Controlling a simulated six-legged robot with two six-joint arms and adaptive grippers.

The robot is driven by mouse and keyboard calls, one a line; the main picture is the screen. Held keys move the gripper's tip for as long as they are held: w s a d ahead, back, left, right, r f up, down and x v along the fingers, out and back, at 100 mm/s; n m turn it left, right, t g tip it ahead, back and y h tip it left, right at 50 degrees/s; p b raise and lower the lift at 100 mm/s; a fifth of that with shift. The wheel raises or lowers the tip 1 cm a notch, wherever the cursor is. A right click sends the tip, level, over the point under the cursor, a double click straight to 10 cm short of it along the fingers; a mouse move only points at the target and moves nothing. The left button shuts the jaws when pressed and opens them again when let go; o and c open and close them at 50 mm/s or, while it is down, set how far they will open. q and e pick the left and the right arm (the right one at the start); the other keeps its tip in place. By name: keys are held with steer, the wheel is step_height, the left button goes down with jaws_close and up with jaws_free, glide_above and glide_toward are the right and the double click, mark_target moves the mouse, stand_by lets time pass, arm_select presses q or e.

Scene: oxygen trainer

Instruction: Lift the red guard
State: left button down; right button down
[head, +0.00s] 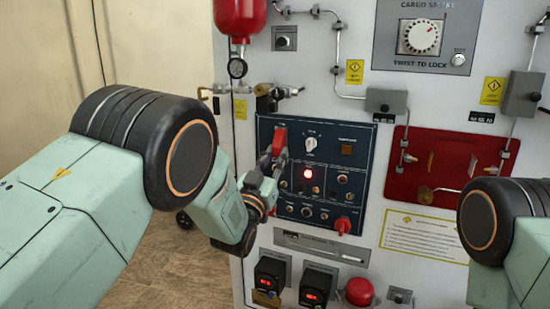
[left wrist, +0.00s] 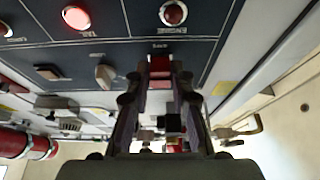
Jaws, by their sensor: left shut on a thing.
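The red guard (head: 279,141) is on the upper left of the dark blue control panel (head: 327,200). My left gripper (head: 274,160) reaches it from the lower left and is shut on it. In the left wrist view, the red guard (left wrist: 160,66) shows between the two fingertips of my left gripper (left wrist: 158,84). The fingers partly hide the guard, and its exact tilt is hard to tell. My right arm shows at the right edge, but its gripper is out of view.
A valve with piping (head: 268,98) sits just above the panel. A red cylinder (head: 240,15) hangs at the upper left.

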mark_target(276, 146)
arm_select(q)
steer(key=shift+r, duration=0.1)
stand_by(0.5)
steer(key=r+g+p, duration=0.1)
steer(key=p, duration=0.3)
steer(key=s+r+g+y+p, duration=0.1)
steer(key=g+p, duration=0.1)
steer(key=p, duration=0.2)
steer(key=s+r+g+p, duration=0.1)
steer(key=g+p, duration=0.1)
steer(key=p, duration=0.3)
steer(key=shift+s+a+y, duration=0.15)
steer(key=shift+a+y, duration=0.2)
steer(key=shift+y, duration=0.05)
steer(key=shift+s+r+g+p, duration=0.2)
steer(key=shift+g+p, duration=0.7)
steer(key=shift+p, duration=0.5)
steer(key=c, duration=1.2)
jaws_free()
steer(key=shift+a, duration=0.1)
steer(key=v, duration=0.7)
steer(key=shift+s, duration=0.25)
